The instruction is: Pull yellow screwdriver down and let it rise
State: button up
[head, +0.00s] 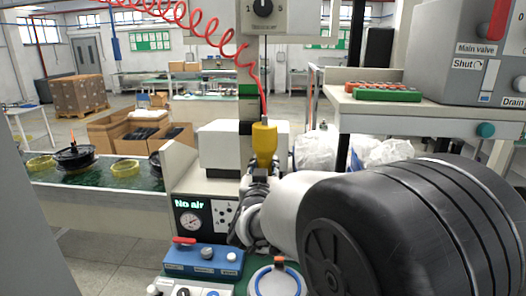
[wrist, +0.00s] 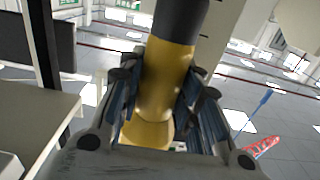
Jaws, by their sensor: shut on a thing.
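The yellow screwdriver (head: 264,142) hangs upright at the end of a coiled red hose in the head view. In the wrist view its yellow body (wrist: 165,85) stands between the two fingers, with a dark upper end above. My gripper (wrist: 157,105) is shut on the yellow screwdriver, with a finger on each side of it. In the head view my gripper (head: 258,180) is partly hidden by my own arm, and the screwdriver's lower end is hidden there.
A panel reading "No air" (head: 190,204) with a gauge stands left of my gripper. A blue box (head: 203,260) with a red lever sits below it. A conveyor (head: 100,200) with yellow rings lies left. A shelf (head: 430,122) with a grey valve box (head: 465,50) stands right.

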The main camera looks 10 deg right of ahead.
notch_tip(320, 180, down, 19)
jog(key=b, duration=1.4)
jog(key=shift+r, duration=0.15)
jog(key=o, duration=0.5)
jog(key=shift+f, duration=0.25)
jog(key=o, duration=0.6)
jog(key=shift+r, duration=0.15)
jog(key=r+v, duration=0.1)
jog(key=v, duration=1)
jog(key=shift+r, duration=0.1)
